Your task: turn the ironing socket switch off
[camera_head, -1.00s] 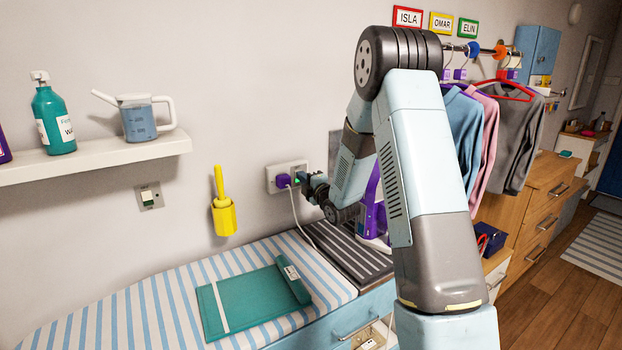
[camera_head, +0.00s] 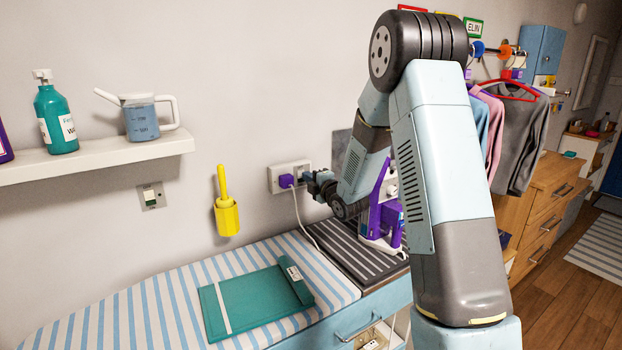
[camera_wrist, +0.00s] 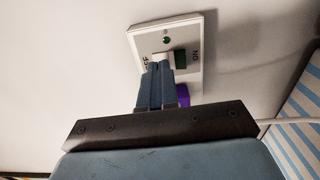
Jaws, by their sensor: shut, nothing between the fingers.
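The ironing socket (camera_head: 289,168) is a white wall plate with a purple plug (camera_head: 286,181) and a white cord. The head view shows my gripper (camera_head: 309,178) at the plate's right end.
A purple iron (camera_head: 382,215) stands on the striped dark mat (camera_head: 350,262), close below my forearm. A yellow brush holder (camera_head: 227,217) and another wall switch (camera_head: 151,196) are to the left. A teal folder (camera_head: 255,300) lies on the striped board.

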